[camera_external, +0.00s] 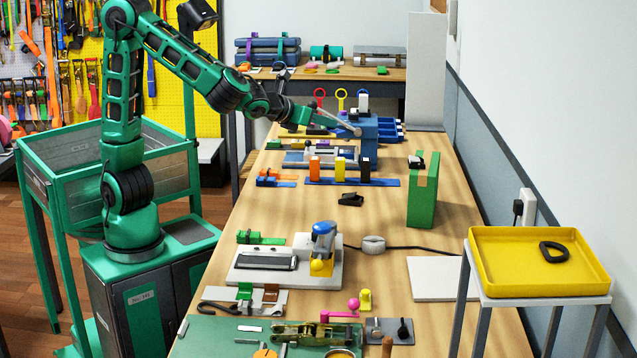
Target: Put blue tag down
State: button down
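My arm reaches right over the long wooden bench (425,230), and my gripper (354,130) is beside a blue block-like stand (370,133) toward the back. The gripper is small here, and I cannot tell whether its fingers are open or hold anything. I cannot pick out a blue tag with certainty; it may be hidden at the gripper or among the blue parts there.
In front of the gripper, orange, yellow and black blocks stand on a blue strip (385,182). A green upright block (423,200) stands to the right. A press-like fixture (320,250) and a yellow tray (540,280) are nearer. Bare wood shows mid-bench.

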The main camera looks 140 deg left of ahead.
notch_tip(320, 180, down, 11)
jog(key=w+d+f, duration=0.1)
jog(key=w+f, duration=0.1)
jog(key=w, duration=0.1)
jog(key=w+d+f, duration=0.2)
jog(key=w, duration=0.1)
jog(key=w+d+f, duration=0.2)
jog(key=w+f, duration=0.1)
jog(key=w, duration=0.1)
jog(key=shift+d, duration=0.1)
jog(key=shift+w+f, duration=0.1)
jog(key=shift+f, duration=1.9)
jog(key=shift+f, duration=0.15)
jog(key=c, duration=2)
grip_release()
jog(key=shift+c, duration=0.2)
jog(key=v, duration=1.1)
jog(key=shift+d, duration=0.2)
jog(key=shift+o, duration=0.6)
jog(key=shift+d+r, duration=0.35)
